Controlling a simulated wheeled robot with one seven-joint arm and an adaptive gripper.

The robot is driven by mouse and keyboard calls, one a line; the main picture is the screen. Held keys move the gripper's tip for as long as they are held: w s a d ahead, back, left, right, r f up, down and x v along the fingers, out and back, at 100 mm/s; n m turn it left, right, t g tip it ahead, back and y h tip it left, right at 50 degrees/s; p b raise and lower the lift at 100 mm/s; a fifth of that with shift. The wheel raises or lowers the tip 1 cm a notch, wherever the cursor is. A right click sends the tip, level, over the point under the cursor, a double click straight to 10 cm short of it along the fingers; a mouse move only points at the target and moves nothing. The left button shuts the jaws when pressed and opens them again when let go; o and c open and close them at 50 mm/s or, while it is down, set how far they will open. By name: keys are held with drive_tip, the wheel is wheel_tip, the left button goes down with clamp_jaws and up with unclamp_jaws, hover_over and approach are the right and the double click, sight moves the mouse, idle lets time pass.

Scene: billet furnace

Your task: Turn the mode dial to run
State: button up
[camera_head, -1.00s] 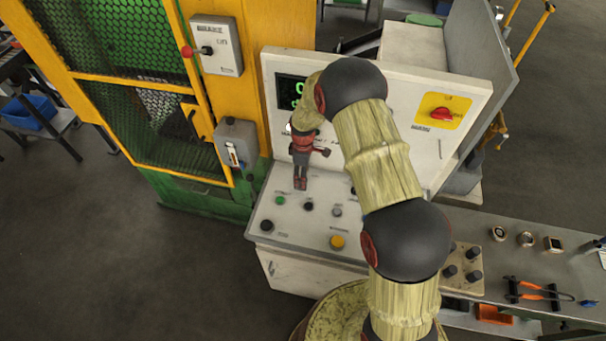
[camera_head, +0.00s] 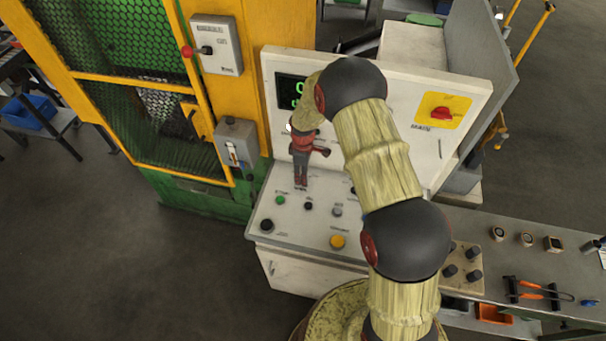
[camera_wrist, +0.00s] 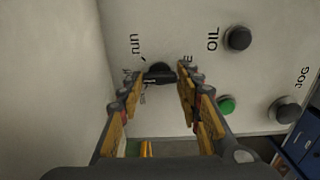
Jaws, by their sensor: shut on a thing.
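The mode dial (camera_wrist: 158,75) is a small black knob on the pale control panel, seen in the wrist view between my fingertips. The word "run" is printed above and left of it; other lettering around it is partly hidden by my fingers. My gripper (camera_wrist: 156,82) is shut on the dial, one finger on each side. In the head view my gripper (camera_head: 300,182) points down onto the back left of the sloping panel (camera_head: 315,233), and it hides the dial there.
A green button (camera_wrist: 227,105) and black OIL knob (camera_wrist: 238,38) sit right of the dial. A yellow button (camera_head: 337,242) is nearer the panel's front. The upright console face with a green display (camera_head: 290,92) stands close behind my gripper. A yellow fenced guard is at left.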

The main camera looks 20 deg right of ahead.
drive_tip(key=shift+m, duration=0.3)
drive_tip(key=m+b, duration=0.2)
drive_tip(key=m, duration=0.2)
drive_tip(key=shift+f+b, duration=0.1)
drive_tip(key=shift+b, duration=0.2)
drive_tip(key=shift+m+b, duration=0.7)
drive_tip(key=shift+m, duration=1.4)
drive_tip(key=o, duration=1.2)
drive_tip(key=shift+c, duration=0.2)
drive_tip(key=shift+r, duration=0.2)
wheel_tip(320, 180, up, 12)
drive_tip(key=shift+f, duration=0.15)
